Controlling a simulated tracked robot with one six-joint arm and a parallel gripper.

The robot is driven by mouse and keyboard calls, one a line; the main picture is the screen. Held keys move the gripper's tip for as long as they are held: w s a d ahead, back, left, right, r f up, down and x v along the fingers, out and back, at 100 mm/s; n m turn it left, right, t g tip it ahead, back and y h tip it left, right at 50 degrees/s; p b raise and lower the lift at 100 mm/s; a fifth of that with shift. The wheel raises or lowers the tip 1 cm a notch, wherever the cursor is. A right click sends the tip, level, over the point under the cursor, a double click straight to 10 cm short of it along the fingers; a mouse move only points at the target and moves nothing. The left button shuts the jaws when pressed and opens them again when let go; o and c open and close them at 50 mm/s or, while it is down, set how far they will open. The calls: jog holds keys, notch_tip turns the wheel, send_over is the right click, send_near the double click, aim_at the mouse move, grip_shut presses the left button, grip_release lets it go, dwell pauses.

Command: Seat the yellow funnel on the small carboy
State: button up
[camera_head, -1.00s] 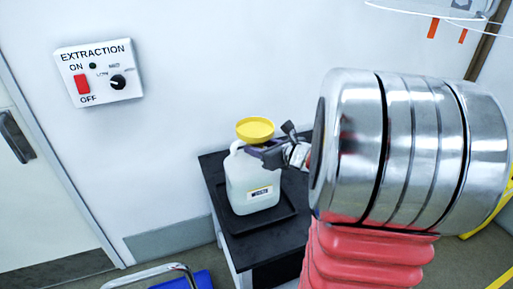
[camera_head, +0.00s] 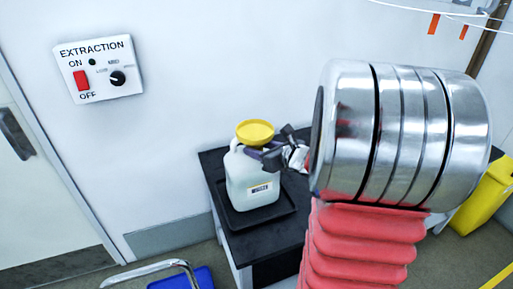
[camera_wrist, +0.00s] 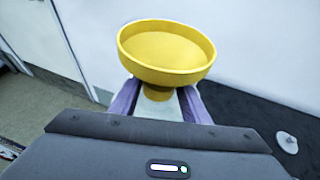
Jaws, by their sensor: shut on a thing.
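The yellow funnel (camera_head: 255,132) is at the top of the small carboy (camera_head: 252,186), a whitish jug with a label and a side handle. In the wrist view the funnel (camera_wrist: 166,50) is upright, wide mouth up, with its neck between the fingers of my gripper (camera_wrist: 158,103). My gripper (camera_head: 268,156) comes in from the right and is shut on the funnel. The carboy's mouth is hidden behind the funnel and fingers, so I cannot tell whether the funnel's stem is inside it.
The carboy stands in a black tray (camera_head: 283,209) on a dark bench (camera_head: 240,246). An extraction switch box (camera_head: 100,70) is on the wall. A yellow bin (camera_head: 482,198) stands at right, and a blue cart (camera_head: 183,280) is at the bottom.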

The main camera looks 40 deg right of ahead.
jog(key=shift+f, duration=0.6)
dwell(0.4)
jog(key=o, duration=1.2)
jog(key=shift+s, duration=0.1)
jog(key=v, duration=1.3)
jog(key=shift+s, duration=0.3)
